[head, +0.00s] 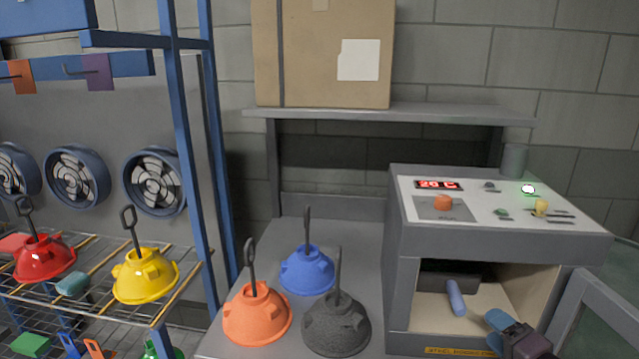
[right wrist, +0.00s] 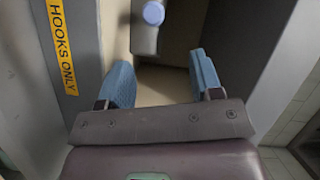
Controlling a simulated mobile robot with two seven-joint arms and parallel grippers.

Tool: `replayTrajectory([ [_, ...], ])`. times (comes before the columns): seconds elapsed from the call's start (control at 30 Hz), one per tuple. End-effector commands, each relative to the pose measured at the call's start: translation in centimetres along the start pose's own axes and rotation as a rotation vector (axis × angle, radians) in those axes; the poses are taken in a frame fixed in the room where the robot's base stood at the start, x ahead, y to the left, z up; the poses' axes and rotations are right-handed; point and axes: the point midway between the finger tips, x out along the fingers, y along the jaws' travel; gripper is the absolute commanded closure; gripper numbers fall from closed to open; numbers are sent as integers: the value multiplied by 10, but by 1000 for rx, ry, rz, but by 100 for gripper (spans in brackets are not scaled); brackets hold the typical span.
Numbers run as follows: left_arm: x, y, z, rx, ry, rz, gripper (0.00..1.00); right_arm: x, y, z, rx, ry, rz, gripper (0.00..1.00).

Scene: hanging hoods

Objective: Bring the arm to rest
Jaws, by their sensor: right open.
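My right gripper (head: 500,320) is at the lower right of the head view, at the front of the open compartment of the grey machine (head: 402,270). In the right wrist view its two blue fingers (right wrist: 161,75) stand apart with nothing between them. A blue rounded bar (head: 455,298) lies inside the compartment beyond the fingertips. Its round end (right wrist: 153,13) shows at the top of the wrist view, apart from the fingers. My left gripper is out of view.
An open door (head: 585,315) stands right of the compartment. Orange (head: 257,314), blue (head: 308,271) and dark grey hoods (head: 336,324) stand on the bench. Red (head: 44,258) and yellow hoods (head: 145,275) sit on the wire rack. A cardboard box (head: 320,85) is on the shelf.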

Motion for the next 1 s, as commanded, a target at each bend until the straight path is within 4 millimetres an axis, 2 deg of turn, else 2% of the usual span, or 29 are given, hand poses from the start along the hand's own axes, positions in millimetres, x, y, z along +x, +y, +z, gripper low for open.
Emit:
replayTrajectory([
  [0.17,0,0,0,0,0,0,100,2,6,4,-374,17,47,41],
  [0.27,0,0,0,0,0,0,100,-2,19,18,-594,11,93,41],
  [0.47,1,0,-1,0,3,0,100,-26,61,65,-1010,-50,214,41],
  [0.6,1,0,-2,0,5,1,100,-58,95,108,-1244,-131,300,41],
  [0.7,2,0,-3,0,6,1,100,-88,118,144,-1342,-199,357,41],
  [0.8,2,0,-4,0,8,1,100,-113,134,171,-1350,-249,396,41],
  [0.9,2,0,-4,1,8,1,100,-132,145,190,-1314,-284,420,41],
  [1.0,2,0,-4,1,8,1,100,-146,152,198,-1292,-302,441,41],
])
